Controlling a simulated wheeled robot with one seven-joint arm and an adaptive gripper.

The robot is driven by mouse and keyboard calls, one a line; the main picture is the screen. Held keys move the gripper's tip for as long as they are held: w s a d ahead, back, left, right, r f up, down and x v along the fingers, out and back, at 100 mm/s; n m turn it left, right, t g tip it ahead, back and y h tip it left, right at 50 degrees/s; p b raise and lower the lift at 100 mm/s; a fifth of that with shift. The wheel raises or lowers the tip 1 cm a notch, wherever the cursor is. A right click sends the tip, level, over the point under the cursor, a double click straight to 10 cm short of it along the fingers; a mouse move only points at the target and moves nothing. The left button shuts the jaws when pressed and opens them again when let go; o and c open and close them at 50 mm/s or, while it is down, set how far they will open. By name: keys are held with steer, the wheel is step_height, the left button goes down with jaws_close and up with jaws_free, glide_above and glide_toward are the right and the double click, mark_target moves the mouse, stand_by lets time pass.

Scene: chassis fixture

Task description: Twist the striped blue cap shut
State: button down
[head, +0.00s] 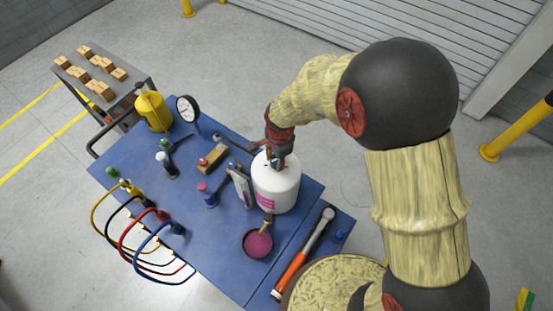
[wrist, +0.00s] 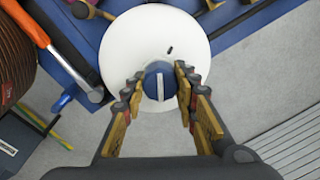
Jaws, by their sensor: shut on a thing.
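The striped blue cap (wrist: 159,87) is round and dark blue with one white stripe, seen from above in the wrist view. The stripe points almost straight up and down in that picture. The cap sits on top of a white rounded container (wrist: 185,35), which stands upright on the blue cart (head: 236,252) in the head view. My gripper (wrist: 158,88) is shut on the cap, with a finger on its left and right sides. A small dark mark shows on the white top just beyond the cap. In the head view my gripper hides most of the cap.
A pink-filled bowl (head: 258,244), a hammer with an orange handle (head: 304,252), small bottles and a gauge (head: 187,108) surround the container. Coloured hoses (head: 140,235) loop off the cart's left side. A grey rack with wooden blocks (head: 90,72) stands behind.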

steer(key=shift+s+f+m, duration=0.1)
steer(key=shift+m, duration=1.1)
steer(key=shift+f+m+b, duration=0.1)
steer(key=shift+m+b, duration=0.55)
steer(key=shift+m, duration=0.05)
steer(key=shift+m+h+b, duration=0.3)
steer(key=shift+m+b, duration=0.35)
steer(key=shift+m, duration=0.55)
steer(key=c, duration=1.3)
jaws_free()
steer(key=shift+r, duration=0.2)
